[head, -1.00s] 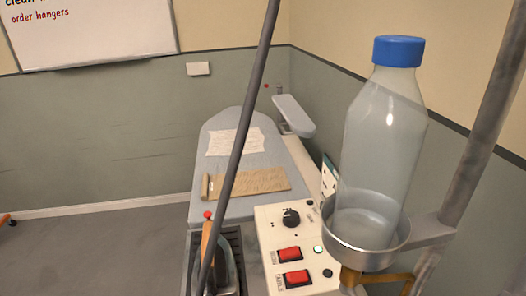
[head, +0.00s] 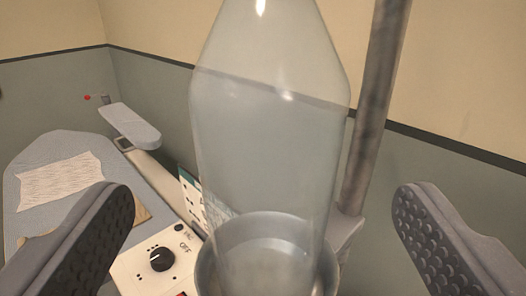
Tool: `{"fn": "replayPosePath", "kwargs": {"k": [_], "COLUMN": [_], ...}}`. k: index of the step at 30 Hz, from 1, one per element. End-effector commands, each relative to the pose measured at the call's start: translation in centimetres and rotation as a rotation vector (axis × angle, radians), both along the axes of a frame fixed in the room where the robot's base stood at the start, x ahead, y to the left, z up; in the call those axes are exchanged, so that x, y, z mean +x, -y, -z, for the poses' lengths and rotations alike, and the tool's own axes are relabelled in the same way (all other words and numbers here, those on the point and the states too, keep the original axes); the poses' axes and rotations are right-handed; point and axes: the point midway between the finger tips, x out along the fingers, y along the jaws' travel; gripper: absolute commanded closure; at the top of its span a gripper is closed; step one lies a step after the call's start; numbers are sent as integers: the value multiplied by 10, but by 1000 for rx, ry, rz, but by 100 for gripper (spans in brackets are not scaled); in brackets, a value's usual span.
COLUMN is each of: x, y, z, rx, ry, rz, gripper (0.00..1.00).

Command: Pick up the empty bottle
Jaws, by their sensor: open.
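The empty bottle (head: 268,130) is clear and stands upright in a round metal cup holder (head: 215,262), large in the middle of the head view. Its top is cut off by the upper edge of the picture. My gripper (head: 262,225) is open, with one dark ridged finger at the lower left and the other at the lower right. The bottle stands between the two fingers in the picture, with a gap on each side. Neither finger appears to touch it.
A grey metal pole (head: 375,110) rises just right of the bottle, beside the holder. At the left are an ironing board (head: 45,150) with a pale cloth (head: 62,182), a small padded arm (head: 130,125) and a control panel with a black knob (head: 163,260). Walls stand behind.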

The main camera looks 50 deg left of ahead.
Motion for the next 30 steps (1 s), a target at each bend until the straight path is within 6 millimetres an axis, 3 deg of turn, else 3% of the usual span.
{"fn": "replayPosePath", "kwargs": {"k": [6,17,30], "x": [16,25,55], "y": [-20,-30,-64], "z": [0,-2,-8], "rx": [-1,-1,-1], "ry": [1,0,0], "rz": [0,1,2], "gripper": [12,12,12]}}
